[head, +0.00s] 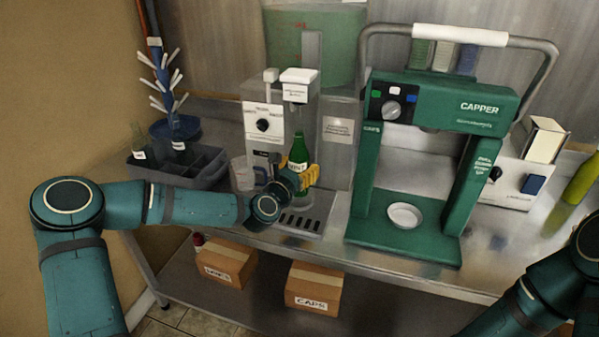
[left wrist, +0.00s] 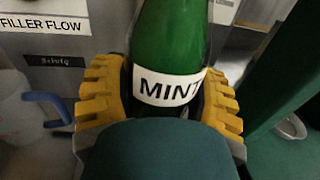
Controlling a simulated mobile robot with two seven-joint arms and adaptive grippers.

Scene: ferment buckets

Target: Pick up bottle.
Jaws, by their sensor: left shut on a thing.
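A green bottle (head: 299,153) with a white MINT label stands upright at the filler machine, over its slotted drip tray. In the left wrist view the bottle (left wrist: 172,45) rises between the yellow fingers. My left gripper (head: 308,177) is shut on the bottle from the front, with the fingers (left wrist: 165,95) on both sides around label height. The bottle's lower part is hidden by the gripper in the left wrist view. My right arm shows at the lower right of the head view, but its gripper is out of view.
The filler (head: 262,125) stands close behind the bottle. A green capper (head: 465,105) stands to its right, with a white dish (head: 404,216) on its base. A clear jug (head: 243,174) and a grey crate (head: 205,164) with bottles are at left. A yellow-green bottle (head: 582,180) is at far right.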

